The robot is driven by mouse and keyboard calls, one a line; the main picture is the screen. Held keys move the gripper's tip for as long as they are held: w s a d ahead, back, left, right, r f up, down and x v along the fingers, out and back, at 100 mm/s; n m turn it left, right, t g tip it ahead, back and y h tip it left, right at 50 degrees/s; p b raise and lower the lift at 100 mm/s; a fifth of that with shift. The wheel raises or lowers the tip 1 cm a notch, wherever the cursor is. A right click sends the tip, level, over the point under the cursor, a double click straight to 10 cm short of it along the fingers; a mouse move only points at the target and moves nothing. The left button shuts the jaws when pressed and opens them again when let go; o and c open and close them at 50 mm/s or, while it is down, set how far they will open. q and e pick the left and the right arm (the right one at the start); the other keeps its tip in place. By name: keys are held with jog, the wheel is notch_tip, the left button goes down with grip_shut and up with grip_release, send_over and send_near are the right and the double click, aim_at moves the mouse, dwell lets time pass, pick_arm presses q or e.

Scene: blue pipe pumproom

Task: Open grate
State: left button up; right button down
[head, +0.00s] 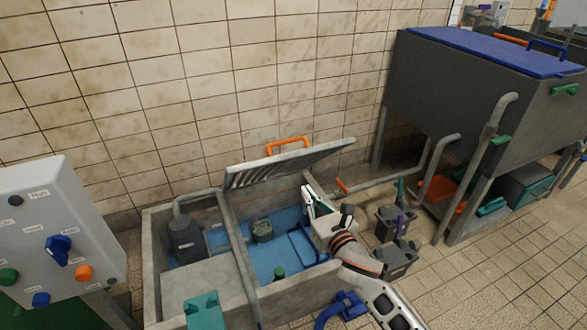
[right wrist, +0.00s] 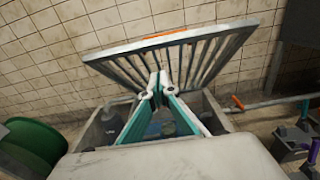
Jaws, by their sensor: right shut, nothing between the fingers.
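The grate (head: 290,164) is a grey slatted panel standing tilted up over the sunken basin (head: 155,255), well clear of its rim. Its orange handle (head: 287,145) is on the upper edge. In the right wrist view the slatted grate (right wrist: 190,44) spans the top middle, and only a thin strip of the handle (right wrist: 163,34) shows. My right gripper (head: 308,192) is over the basin, below and in front of the raised grate. In its wrist view the gripper (right wrist: 159,78) is shut and empty, near the grate's lower slats; contact is unclear. My left gripper is not in view.
The basin holds blue water, a dark pump (head: 187,238) and pipes. A grey control box (head: 60,225) stands at left. A dark tank with a blue lid (head: 490,50) stands at right. Dark bins (head: 397,222) sit on the tiled floor beside the basin. The tiled wall is behind.

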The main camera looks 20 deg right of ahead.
aim_at(275, 163)
jog(key=w, duration=0.3)
jog(key=w+r+b, duration=0.1)
jog(key=w, duration=0.5)
jog(key=shift+a+r, duration=0.25)
jog(key=shift+w+r, duration=0.35)
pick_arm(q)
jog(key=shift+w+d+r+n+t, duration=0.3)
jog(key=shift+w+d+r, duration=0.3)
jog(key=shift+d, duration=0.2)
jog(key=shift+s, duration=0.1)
pick_arm(e)
jog(key=shift+r, duration=0.15)
